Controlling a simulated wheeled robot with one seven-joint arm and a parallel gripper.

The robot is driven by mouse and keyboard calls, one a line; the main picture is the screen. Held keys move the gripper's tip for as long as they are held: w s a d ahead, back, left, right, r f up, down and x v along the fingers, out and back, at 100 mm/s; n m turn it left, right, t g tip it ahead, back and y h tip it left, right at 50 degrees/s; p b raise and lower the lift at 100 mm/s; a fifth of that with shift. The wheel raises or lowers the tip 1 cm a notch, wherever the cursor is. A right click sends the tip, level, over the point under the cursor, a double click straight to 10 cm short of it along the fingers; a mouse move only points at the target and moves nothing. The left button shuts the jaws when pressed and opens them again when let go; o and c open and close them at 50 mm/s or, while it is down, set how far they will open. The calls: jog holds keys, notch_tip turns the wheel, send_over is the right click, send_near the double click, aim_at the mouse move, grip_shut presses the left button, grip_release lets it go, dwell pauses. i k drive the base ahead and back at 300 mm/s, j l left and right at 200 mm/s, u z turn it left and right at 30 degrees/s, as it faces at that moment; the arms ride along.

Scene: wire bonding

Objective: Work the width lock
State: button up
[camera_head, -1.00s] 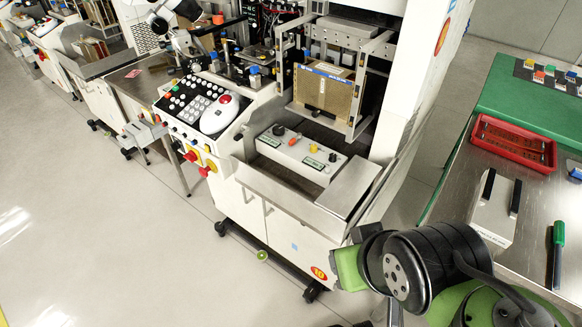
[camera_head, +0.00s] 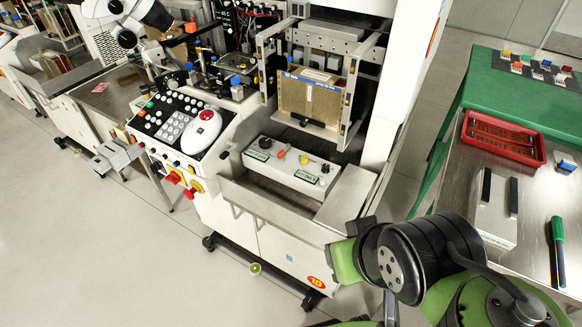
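I cannot tell for certain which part is the width lock. The bonding machine holds a brown magazine (camera_head: 310,98) with a blue and white label, upright in a metal frame (camera_head: 352,103). A small black handle or knob (camera_head: 308,122) shows at its lower edge. Below it, a light grey control box (camera_head: 290,168) carries a black knob (camera_head: 265,142), an orange lever (camera_head: 282,154), a yellow knob (camera_head: 304,160) and another black knob (camera_head: 325,168). My folded green and black arm fills the lower right, apart from the machine. My gripper's fingers are not visible.
A keypad console (camera_head: 178,130) with a red-topped white device (camera_head: 204,128) stands left of the control box. The floor at lower left is clear.

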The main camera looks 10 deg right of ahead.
aim_at(283, 152)
jog(key=i+j, duration=0.3)
jog(key=j, duration=0.2)
jog(key=i+j+u, duration=0.1)
jog(key=i+j, duration=0.15)
jog(key=j, duration=0.2)
